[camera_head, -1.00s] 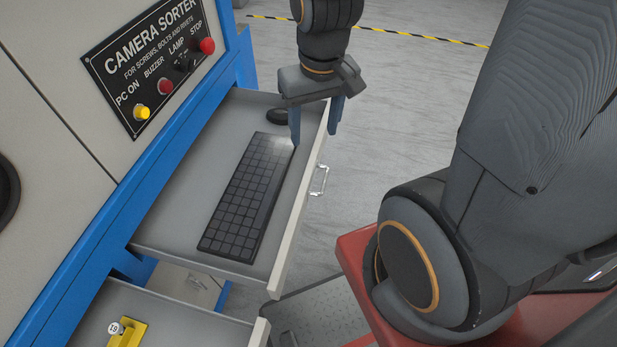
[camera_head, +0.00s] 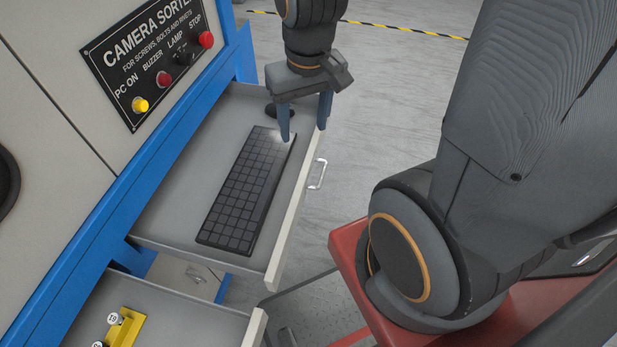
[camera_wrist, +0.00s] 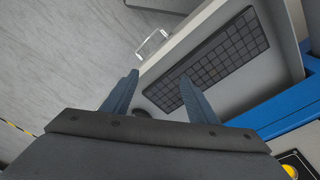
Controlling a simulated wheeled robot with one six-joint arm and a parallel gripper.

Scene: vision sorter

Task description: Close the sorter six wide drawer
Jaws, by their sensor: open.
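A wide grey drawer (camera_head: 160,225) sticks out of the blue-framed sorter, with a black keyboard (camera_head: 245,190) and a dark mouse in it. Its pale front panel (camera_head: 290,235) carries a metal handle (camera_head: 318,173), which also shows in the wrist view (camera_wrist: 152,45). My gripper (camera_head: 304,130) is open and empty, pointing down at the far end of the front panel. In the wrist view its fingers (camera_wrist: 159,78) appear on either side of the panel, one over the drawer, one over the floor. I cannot tell whether either touches. The mouse is partly hidden behind a finger.
A lower drawer (camera_head: 185,318) is also out at the bottom, holding a yellow block (camera_head: 125,328). The sorter's black button panel (camera_head: 150,60) is at upper left. My red base and arm fill the right. Grey floor (camera_head: 390,110) beyond the drawer is clear.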

